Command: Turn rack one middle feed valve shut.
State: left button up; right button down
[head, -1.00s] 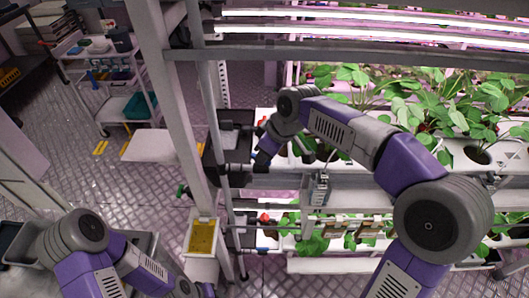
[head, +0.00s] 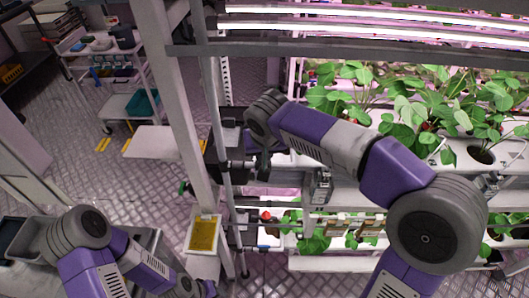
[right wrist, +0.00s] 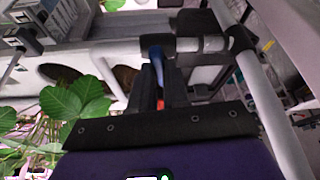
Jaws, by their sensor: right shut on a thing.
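The middle feed valve shows in the right wrist view as a blue lever (right wrist: 155,57) beside a grey and black pipe fitting (right wrist: 200,44). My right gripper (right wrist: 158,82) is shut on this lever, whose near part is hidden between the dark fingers. A small orange-red bit shows between the fingers. In the head view my right gripper (head: 254,163) is at the left end of the rack's middle level, by the upright pipe, and the valve is hidden there. My left gripper (head: 203,289) is low at the bottom edge, partly cut off, its jaws unclear.
A red-handled fitting (head: 265,216) sits on the level below, and a green knob (head: 183,188) on the post's left. A yellow-topped box (head: 203,234) stands at the post's foot. Leafy plants (head: 420,95) fill the rack to the right. A cart (head: 112,75) stands back left.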

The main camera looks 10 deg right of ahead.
jog(key=shift+a+m+h, duration=0.1)
jog(key=shift+m+h, duration=0.3)
jog(key=shift+m, duration=0.5)
jog(key=c, duration=1.1)
grip_release()
jog(key=p+v, duration=0.1)
jog(key=v, duration=0.6)
jog(key=shift+r+p, duration=0.3)
jog(key=shift+p, duration=0.05)
